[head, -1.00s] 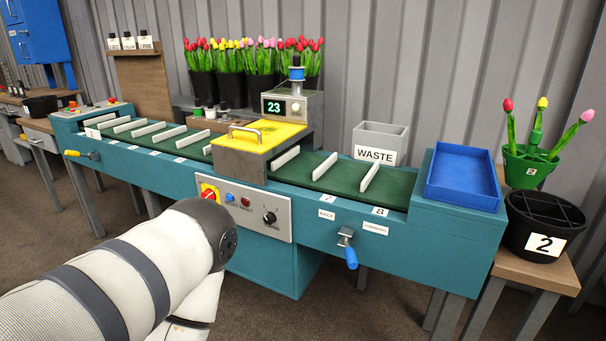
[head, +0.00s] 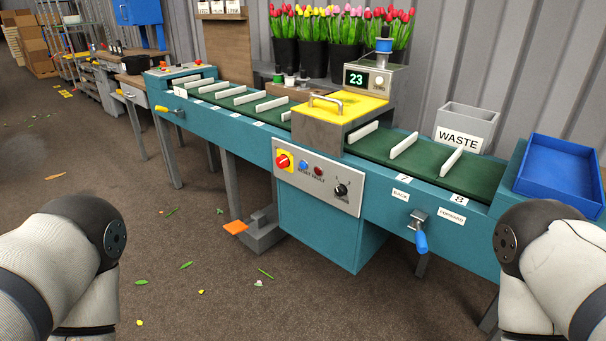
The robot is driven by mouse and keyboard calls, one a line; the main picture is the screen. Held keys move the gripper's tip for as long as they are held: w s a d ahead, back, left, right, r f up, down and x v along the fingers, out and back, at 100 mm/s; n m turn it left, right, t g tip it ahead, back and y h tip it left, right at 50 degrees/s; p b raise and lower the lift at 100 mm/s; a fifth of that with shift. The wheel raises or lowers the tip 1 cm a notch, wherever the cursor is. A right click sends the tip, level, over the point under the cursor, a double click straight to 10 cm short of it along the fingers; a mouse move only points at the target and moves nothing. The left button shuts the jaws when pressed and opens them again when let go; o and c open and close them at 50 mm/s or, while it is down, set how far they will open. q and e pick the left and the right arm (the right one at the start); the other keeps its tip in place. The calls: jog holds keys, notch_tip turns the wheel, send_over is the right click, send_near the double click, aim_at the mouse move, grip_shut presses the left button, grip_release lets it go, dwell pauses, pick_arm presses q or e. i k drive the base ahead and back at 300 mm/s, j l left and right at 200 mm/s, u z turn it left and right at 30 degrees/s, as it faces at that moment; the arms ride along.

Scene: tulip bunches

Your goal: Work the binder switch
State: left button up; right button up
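The teal binding machine carries a grey control panel (head: 318,178) on its front. On the panel are a red rotary switch on a yellow plate (head: 284,161), a blue button (head: 304,165), a red lamp or button (head: 319,172) and a black rotary knob (head: 342,190). Small lettering under the buttons seems to read RESET and FAULT; I cannot tell which control is named for the binder. My two arms show at the lower left and lower right, apart from the panel. Both grippers are out of view.
A green belt (head: 480,176) with white dividers runs through the machine under a yellow cover (head: 350,108). A blue-handled crank (head: 420,241) juts from the front. The floor (head: 200,260) before the panel is mostly clear.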

aim_at(282, 162)
jog(key=i+j+z, duration=0.35)
jog(key=i+j, duration=0.2)
jog(key=i+j+z, duration=0.35)
jog(key=i+j, duration=0.35)
